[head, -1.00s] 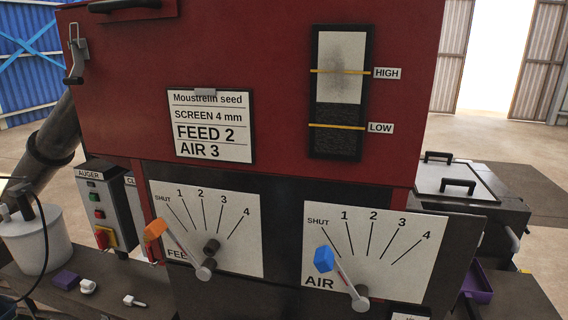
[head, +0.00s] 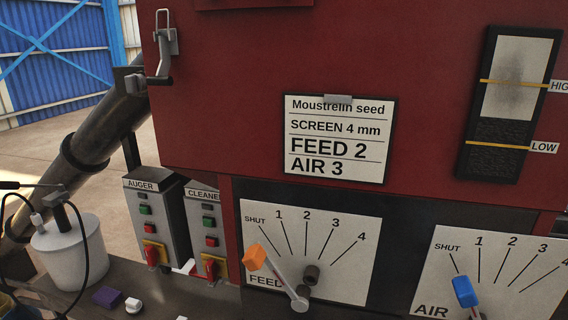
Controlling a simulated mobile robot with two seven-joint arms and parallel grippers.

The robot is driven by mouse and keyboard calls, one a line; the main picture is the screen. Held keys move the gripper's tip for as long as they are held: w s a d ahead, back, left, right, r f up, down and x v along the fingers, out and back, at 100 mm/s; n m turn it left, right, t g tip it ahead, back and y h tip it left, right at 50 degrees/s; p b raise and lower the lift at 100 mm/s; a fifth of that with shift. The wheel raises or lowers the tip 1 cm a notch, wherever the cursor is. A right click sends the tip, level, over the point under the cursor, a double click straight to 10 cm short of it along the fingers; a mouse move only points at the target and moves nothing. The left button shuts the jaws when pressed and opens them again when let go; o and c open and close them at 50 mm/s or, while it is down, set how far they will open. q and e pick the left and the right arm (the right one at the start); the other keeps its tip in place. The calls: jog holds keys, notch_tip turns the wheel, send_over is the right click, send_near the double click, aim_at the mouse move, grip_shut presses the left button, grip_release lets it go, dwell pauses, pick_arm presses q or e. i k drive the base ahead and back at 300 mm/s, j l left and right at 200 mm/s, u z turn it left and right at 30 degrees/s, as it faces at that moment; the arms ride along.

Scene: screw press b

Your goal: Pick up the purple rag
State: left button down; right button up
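A small purple folded item (head: 107,297), which looks like the purple rag, lies on the dark bench at the lower left in the head view. A small white piece (head: 133,305) lies just to its right. Neither of my grippers shows in the head view.
A white bucket (head: 72,250) with a pump top and black hose stands left of the rag. The AUGER box (head: 158,222) and CLEANER box (head: 207,228) rise behind it. The FEED lever (head: 255,257) and AIR lever (head: 464,292) stick out to the right. A grey pipe (head: 100,130) slants behind.

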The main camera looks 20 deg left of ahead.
aim_at(108, 297)
jog(key=i+j, duration=0.1)
jog(key=j, duration=1.1)
jog(key=i+j, duration=0.1)
jog(key=j, duration=2.35)
jog(key=i+j, duration=0.15)
jog(key=j, duration=1.05)
